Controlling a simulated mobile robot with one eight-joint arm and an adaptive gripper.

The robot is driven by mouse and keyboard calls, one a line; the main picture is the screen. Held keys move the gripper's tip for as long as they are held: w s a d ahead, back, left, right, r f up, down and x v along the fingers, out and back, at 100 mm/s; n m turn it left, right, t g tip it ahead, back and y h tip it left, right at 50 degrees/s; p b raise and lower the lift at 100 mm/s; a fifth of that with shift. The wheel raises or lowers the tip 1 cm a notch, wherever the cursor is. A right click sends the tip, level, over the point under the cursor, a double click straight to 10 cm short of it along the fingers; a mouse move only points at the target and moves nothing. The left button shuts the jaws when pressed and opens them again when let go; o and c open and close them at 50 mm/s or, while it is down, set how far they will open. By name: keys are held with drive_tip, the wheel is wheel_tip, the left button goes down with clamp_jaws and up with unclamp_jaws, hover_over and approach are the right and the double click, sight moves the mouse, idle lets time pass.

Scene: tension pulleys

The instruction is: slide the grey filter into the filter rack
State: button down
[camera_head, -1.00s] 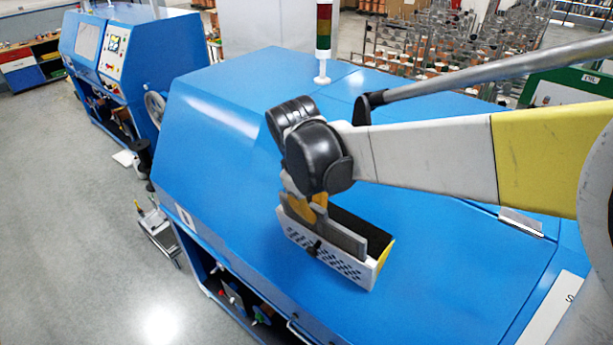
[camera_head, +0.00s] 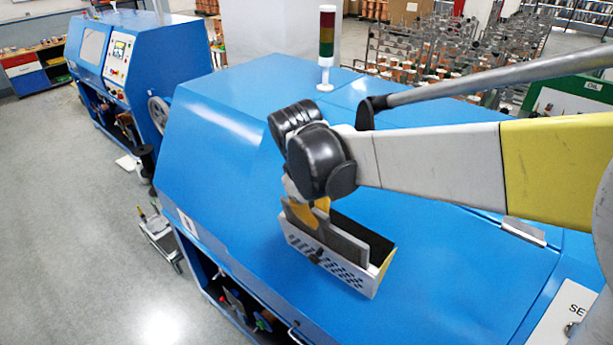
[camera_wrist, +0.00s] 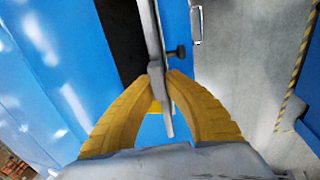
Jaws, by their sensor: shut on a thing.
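My gripper (camera_head: 311,208) is shut on the grey filter (camera_head: 345,243), a flat upright plate. In the wrist view the two yellow fingers (camera_wrist: 160,88) meet on the filter (camera_wrist: 152,40), seen nearly edge-on. The filter rack (camera_head: 325,268) is a pale open-topped box with a perforated front wall, on the blue machine. The filter stands just behind that front wall, its lower part hidden by it; its top edge shows above the rim. I cannot tell how deep it sits or whether it touches the bottom.
The blue machine's (camera_head: 450,260) top is clear around the rack. A signal lamp (camera_head: 326,45) stands at its back. A metal handle (camera_head: 522,231) lies to the right. A second blue machine (camera_head: 150,55) stands at the left, beyond the grey floor.

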sight(316, 211)
drive_tip(key=shift+p+v, duration=1.2)
drive_tip(key=shift+v, duration=0.8)
drive_tip(key=shift+p+v, duration=0.9)
drive_tip(key=shift+v, duration=0.85)
drive_tip(key=shift+p+v, duration=1.25)
drive_tip(key=shift+v, duration=0.75)
